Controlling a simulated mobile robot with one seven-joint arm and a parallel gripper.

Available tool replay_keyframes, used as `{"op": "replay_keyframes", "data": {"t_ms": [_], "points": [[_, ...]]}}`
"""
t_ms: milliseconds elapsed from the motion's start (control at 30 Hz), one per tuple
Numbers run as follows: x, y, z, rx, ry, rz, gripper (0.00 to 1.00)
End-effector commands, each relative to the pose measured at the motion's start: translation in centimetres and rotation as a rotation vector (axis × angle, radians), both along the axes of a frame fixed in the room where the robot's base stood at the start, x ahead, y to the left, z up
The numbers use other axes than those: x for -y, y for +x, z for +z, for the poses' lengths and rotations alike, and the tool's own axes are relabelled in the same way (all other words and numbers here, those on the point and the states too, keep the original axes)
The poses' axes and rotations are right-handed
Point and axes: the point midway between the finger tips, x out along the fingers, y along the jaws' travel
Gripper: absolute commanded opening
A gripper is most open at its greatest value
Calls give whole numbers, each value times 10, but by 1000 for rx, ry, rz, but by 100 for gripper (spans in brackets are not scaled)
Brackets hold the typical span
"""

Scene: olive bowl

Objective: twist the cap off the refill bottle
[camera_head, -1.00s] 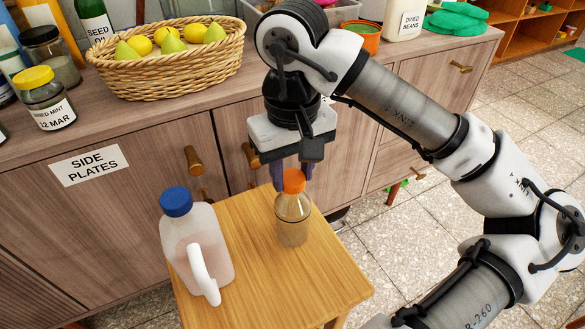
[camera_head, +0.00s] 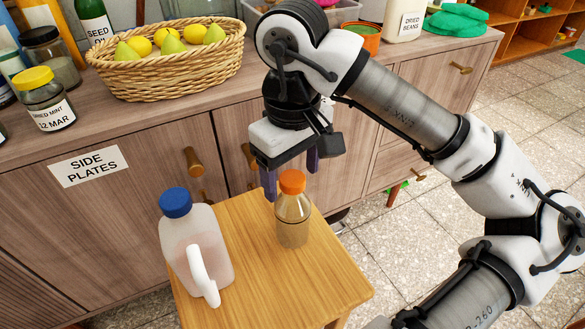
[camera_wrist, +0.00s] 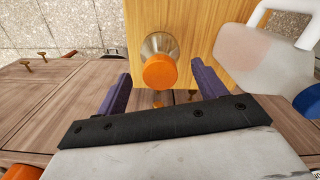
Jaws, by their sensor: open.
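The refill bottle (camera_head: 293,214) is clear with brownish contents and stands upright on the small wooden table. Its orange cap (camera_head: 292,182) sits on its neck. In the wrist view the cap (camera_wrist: 160,71) shows from above, with the bottle's shoulder (camera_wrist: 159,44) behind it. My gripper (camera_head: 291,181) is open, its two purple fingers apart at about the height of the cap. In the wrist view my gripper (camera_wrist: 160,84) has one finger on each side of the cap, with visible gaps. No contact shows.
A milky jug (camera_head: 197,250) with a blue cap and white handle stands left of the bottle on the wooden table (camera_head: 255,285). Behind is a cabinet (camera_head: 110,215) whose top holds a fruit basket (camera_head: 165,65) and jars. The table's front right is clear.

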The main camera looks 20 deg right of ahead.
Motion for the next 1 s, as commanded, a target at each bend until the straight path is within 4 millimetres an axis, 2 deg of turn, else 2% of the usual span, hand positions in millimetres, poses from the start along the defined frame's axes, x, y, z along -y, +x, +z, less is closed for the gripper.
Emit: {"op": "replay_keyframes", "data": {"t_ms": [100, 467, 1000], "points": [[0, 0, 0, 0, 0, 0, 82], [0, 0, 5, 0, 0, -1, 82], [0, 0, 49, 0, 0, -2, 82]]}}
